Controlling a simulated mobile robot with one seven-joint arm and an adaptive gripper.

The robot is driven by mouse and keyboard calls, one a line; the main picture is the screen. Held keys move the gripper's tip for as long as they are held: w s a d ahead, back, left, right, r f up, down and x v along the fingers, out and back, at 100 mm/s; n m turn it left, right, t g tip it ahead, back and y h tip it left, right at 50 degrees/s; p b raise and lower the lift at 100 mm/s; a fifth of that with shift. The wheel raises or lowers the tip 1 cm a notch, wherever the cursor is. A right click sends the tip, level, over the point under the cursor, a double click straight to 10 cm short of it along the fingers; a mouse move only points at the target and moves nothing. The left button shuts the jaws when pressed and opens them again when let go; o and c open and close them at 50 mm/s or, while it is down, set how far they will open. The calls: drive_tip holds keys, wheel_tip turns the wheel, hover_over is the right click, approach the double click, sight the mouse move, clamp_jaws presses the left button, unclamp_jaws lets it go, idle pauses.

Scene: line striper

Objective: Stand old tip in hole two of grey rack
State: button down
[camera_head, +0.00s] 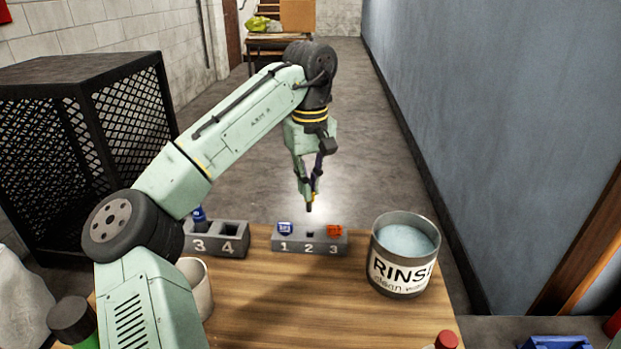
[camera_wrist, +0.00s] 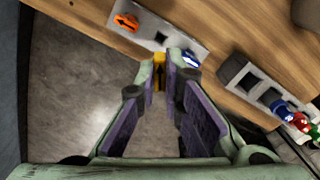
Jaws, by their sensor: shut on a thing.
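My gripper (camera_head: 311,192) is shut on a small yellow tip with a dark lower end (camera_head: 310,207), apparently the old tip. In the wrist view the yellow tip (camera_wrist: 159,72) sits between the fingertips of my gripper (camera_wrist: 162,75). The tip points down and appears to be in the air above the grey rack (camera_head: 262,242), in line with the middle hole. The rack is marked 1, 2, 3. Hole two (camera_head: 310,234) is empty and dark. A blue tip (camera_head: 285,228) stands in hole one and an orange tip (camera_head: 334,230) in hole three.
A white-labelled RINSE pot (camera_head: 402,268) stands right of the rack. A second grey rack (camera_head: 229,250) is at left; the wrist view shows blue, red and green items (camera_wrist: 300,121) in it. A beige cup (camera_head: 199,290) stands nearer, partly behind my arm.

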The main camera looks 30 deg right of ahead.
sight(310, 207)
drive_tip(key=shift+s+f+b, duration=0.1)
drive_tip(key=shift+f+b, duration=0.4)
drive_tip(key=shift+f, duration=0.05)
wheel_tip(310, 207, down, 5)
drive_tip(key=b, duration=0.5)
drive_tip(key=shift+r, duration=0.2)
drive_tip(key=shift+s+p, duration=0.1)
drive_tip(key=shift+p, duration=0.3)
drive_tip(key=shift+f+b, duration=0.3)
drive_tip(key=shift+f, duration=1.45)
idle(1.3)
drive_tip(key=c, duration=1.6)
unclamp_jaws()
drive_tip(key=shift+c, duration=0.2)
drive_tip(key=shift+o, duration=0.6)
drive_tip(key=shift+o, duration=1)
drive_tip(key=shift+r, duration=0.2)
